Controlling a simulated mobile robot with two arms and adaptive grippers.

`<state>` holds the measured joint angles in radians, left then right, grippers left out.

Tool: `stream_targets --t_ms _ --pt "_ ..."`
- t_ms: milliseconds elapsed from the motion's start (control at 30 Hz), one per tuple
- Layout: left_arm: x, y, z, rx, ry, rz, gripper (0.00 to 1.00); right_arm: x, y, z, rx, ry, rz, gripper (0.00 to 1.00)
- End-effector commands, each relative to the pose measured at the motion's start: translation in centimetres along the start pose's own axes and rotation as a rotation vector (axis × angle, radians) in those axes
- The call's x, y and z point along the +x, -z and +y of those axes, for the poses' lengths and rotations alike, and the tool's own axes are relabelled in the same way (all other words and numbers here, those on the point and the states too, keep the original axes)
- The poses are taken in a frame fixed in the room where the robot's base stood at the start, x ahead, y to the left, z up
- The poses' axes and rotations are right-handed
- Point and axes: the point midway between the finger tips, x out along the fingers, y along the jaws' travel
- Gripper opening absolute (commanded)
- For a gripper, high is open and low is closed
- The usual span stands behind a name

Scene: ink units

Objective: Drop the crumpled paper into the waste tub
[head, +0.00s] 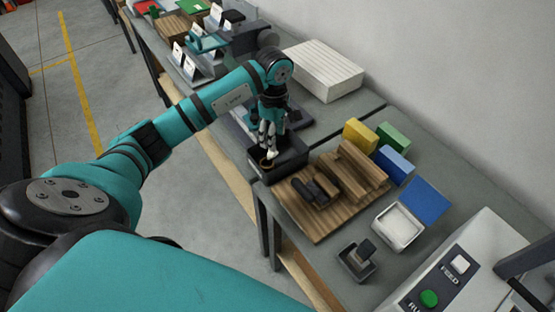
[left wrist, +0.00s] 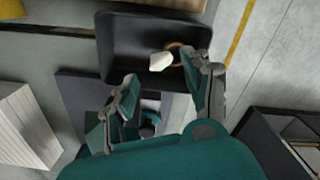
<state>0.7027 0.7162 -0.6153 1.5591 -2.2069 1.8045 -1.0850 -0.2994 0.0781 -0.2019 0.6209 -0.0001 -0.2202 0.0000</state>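The waste tub (head: 287,168) is a black open box on the bench; in the left wrist view it (left wrist: 112,45) lies beyond my fingertips. My left gripper (head: 267,143) points down over the tub. In the left wrist view its fingers (left wrist: 163,68) are spread apart with a gap between them. The crumpled paper (left wrist: 160,61) is a small white lump seen within the tub's outline, clear of both fingers. Whether it rests on the tub floor is hard to tell. A brown ring (left wrist: 175,50) lies beside it, partly behind one finger. My right gripper is not in view.
A wooden board (head: 310,223) with wooden blocks and dark pieces stands right beside the tub. Yellow (head: 360,135), green and blue blocks, a white tray (head: 398,227) and a button panel (head: 450,270) are further right. A white ribbed stack (head: 325,70) stands behind.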

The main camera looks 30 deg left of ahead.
Motion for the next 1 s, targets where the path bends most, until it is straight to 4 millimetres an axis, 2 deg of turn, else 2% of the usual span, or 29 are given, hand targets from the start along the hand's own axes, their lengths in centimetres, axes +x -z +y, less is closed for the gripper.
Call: stream_targets --t_ms 300,433,567,800,1000 --pt "-0.1 0.0 0.0 0.000 0.000 0.000 0.61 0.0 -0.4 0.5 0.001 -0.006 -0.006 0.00" --pt "-0.9 0.1 0.1 0.000 -0.003 0.001 0.61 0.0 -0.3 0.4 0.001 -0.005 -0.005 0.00" --pt "-3.0 0.1 0.1 0.000 -0.006 0.001 0.61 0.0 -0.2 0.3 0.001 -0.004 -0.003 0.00" --pt "-8.2 0.0 0.1 0.001 -0.005 0.001 0.61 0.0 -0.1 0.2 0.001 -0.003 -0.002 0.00" --pt "-11.1 0.0 0.1 0.000 -0.002 0.000 0.61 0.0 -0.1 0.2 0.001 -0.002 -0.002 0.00"
